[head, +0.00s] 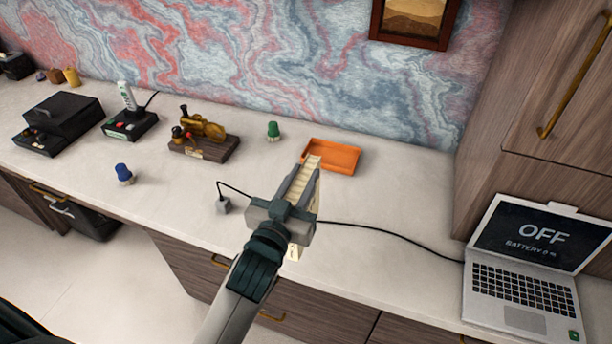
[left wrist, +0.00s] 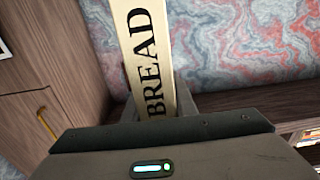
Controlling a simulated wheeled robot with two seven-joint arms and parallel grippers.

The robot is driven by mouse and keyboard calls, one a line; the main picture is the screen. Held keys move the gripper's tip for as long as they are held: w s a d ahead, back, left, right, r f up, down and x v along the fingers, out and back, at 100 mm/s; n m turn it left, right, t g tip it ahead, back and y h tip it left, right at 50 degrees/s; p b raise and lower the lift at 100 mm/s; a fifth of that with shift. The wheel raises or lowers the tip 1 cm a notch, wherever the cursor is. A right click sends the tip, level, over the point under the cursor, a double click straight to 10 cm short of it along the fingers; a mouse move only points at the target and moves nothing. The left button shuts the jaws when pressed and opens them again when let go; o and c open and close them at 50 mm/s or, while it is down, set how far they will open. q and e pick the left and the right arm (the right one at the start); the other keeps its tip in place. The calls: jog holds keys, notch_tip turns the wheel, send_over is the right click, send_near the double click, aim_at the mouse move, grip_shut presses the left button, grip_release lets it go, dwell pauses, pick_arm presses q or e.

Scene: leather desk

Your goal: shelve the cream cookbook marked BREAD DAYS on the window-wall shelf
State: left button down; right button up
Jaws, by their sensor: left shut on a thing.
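My left gripper (head: 300,188) is over the counter, shut on the cream cookbook, with the orange tray behind it. In the left wrist view the cookbook (left wrist: 148,62) shows its cream spine with BREAD in black letters; the lower part is hidden by the gripper body. In the head view the gripper covers most of the book; a small cream end (head: 294,252) shows below it. I cannot make out the window-wall shelf for sure. My right gripper is not in view.
The light counter (head: 400,195) holds an orange tray (head: 336,157), a green knob-like piece (head: 273,130), a brass model on a wooden base (head: 205,142) and a blue piece (head: 123,173). A laptop (head: 525,270) reading OFF stands right, its cable crossing the counter. Wooden cabinets rise at right.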

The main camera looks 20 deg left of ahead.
pick_arm(q)
jog(key=shift+s+r, duration=0.55)
jog(key=shift+s, duration=0.25)
jog(key=shift+s+f+b, duration=0.25)
jog(key=shift+f+b, duration=0.05)
jog(key=shift+f, duration=0.1)
jog(key=s+a+f+b, duration=0.2)
jog(key=s+f, duration=0.4)
jog(key=s, duration=0.3)
jog(key=shift+a+f+y+b, duration=0.2)
jog(key=shift+a+y+b, duration=0.15)
jog(key=shift+b, duration=0.5)
jog(key=shift+w, duration=0.1)
